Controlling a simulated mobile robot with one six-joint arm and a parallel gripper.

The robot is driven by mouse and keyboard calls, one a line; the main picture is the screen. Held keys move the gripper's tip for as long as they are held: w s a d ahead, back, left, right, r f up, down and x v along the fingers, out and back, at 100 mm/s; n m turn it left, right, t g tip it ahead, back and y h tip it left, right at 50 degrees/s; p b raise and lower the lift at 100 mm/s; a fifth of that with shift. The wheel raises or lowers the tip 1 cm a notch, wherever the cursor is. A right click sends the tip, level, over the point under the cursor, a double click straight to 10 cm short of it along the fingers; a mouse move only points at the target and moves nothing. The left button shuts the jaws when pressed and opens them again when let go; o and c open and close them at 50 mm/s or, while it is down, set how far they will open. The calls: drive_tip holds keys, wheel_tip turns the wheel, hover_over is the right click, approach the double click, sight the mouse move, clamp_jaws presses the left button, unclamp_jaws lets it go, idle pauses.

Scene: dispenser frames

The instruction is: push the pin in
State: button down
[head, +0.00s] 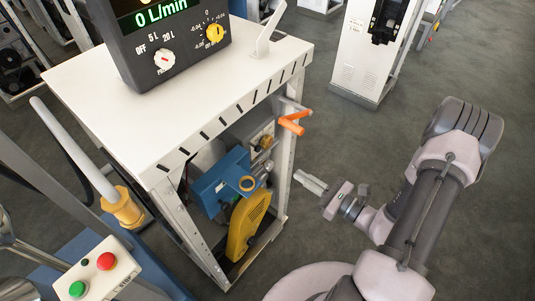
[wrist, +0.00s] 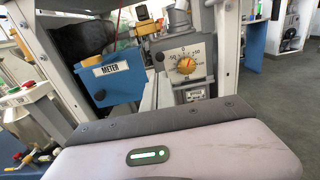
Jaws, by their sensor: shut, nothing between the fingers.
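My gripper (head: 311,184) is shut and empty in the head view, to the right of the open dispenser frame (head: 187,215) and apart from it. Its fingers point left toward the frame. I cannot make out a pin for certain in either view.
An orange-handled lever (head: 292,123) sticks out from the frame's right post. A yellow pump part (head: 247,222) stands low inside. A display unit (head: 165,40) stands on the white top. A red-and-green button box (head: 95,270) is at lower left.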

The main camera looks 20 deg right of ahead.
drive_tip(key=b, duration=0.3)
approach(259, 150)
drive_tip(key=x, duration=0.5)
drive_tip(key=shift+w+a+f, duration=0.1)
drive_tip(key=shift+w+f, duration=0.05)
drive_tip(key=shift+w, duration=0.05)
drive_tip(key=shift+x, duration=0.75)
drive_tip(key=shift+x, duration=1.05)
drive_tip(key=shift+r, duration=0.2)
